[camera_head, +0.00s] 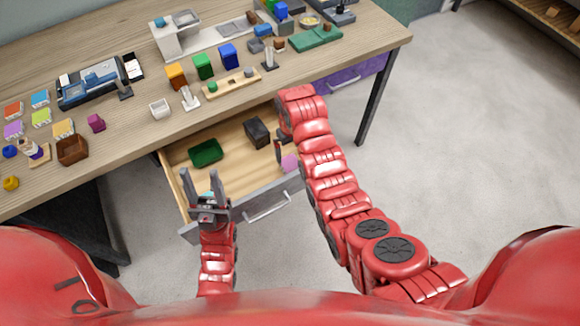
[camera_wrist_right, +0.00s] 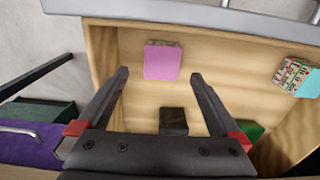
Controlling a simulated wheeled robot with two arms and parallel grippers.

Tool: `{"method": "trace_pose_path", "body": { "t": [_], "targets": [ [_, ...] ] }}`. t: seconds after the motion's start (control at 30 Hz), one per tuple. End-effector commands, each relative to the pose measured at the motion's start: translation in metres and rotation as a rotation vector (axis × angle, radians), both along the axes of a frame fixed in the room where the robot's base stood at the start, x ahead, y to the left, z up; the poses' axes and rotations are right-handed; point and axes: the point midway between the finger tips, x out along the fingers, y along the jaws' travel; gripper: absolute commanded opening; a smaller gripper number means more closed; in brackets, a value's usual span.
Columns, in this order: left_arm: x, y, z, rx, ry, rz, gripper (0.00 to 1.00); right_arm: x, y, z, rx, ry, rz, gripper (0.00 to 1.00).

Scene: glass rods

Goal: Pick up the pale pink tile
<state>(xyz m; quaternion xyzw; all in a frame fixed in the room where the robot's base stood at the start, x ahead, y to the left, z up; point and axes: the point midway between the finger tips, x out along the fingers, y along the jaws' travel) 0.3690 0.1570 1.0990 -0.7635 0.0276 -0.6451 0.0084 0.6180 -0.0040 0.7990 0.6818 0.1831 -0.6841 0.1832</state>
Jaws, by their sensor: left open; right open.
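The pink tile (camera_head: 290,163) lies in the open drawer, in its right part near the front panel, partly hidden by my right arm. The right wrist view shows it whole as a pink block (camera_wrist_right: 162,62) on the wooden drawer floor. My right gripper (camera_wrist_right: 160,75) is open and empty, its fingertips on either side of the tile's line of view; I cannot tell the height gap. In the head view my right gripper (camera_head: 281,148) is over the drawer's right side. My left gripper (camera_head: 204,175) is open and empty, fingers pointing up the picture over the drawer's left front corner.
The drawer also holds a green block (camera_head: 205,152), a black block (camera_head: 257,132) and a patterned cyan-edged block (camera_wrist_right: 298,78). The drawer front (camera_head: 245,207) and side walls surround them. The desk (camera_head: 130,165) above carries many small objects. A purple drawer (camera_head: 350,82) is at the right.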

Motion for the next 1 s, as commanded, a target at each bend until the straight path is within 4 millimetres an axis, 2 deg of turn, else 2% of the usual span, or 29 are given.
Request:
{"method": "trace_pose_path", "body": {
  "t": [0.03, 0.27, 0.5, 0.7, 1.0],
  "targets": [
    [0.000, 0.000, 0.007, 0.000, -0.001, 0.000, 0.50, -0.001, 0.000, -0.002, -0.002, 0.005, 0.000, 1.00],
    [0.000, 0.000, 0.013, 0.000, 0.000, 0.000, 0.50, 0.000, 0.002, -0.015, 0.000, 0.001, 0.001, 1.00],
    [0.000, 0.000, 0.025, 0.000, 0.000, 0.000, 0.50, 0.001, 0.005, -0.037, -0.001, 0.004, 0.001, 1.00],
    [0.000, 0.000, 0.026, 0.000, 0.000, 0.000, 0.50, 0.003, 0.005, -0.054, 0.001, 0.001, 0.000, 1.00],
    [0.000, 0.000, 0.027, 0.000, 0.000, 0.000, 0.50, 0.002, 0.005, -0.062, 0.001, -0.002, 0.000, 1.00]
  ]
}}
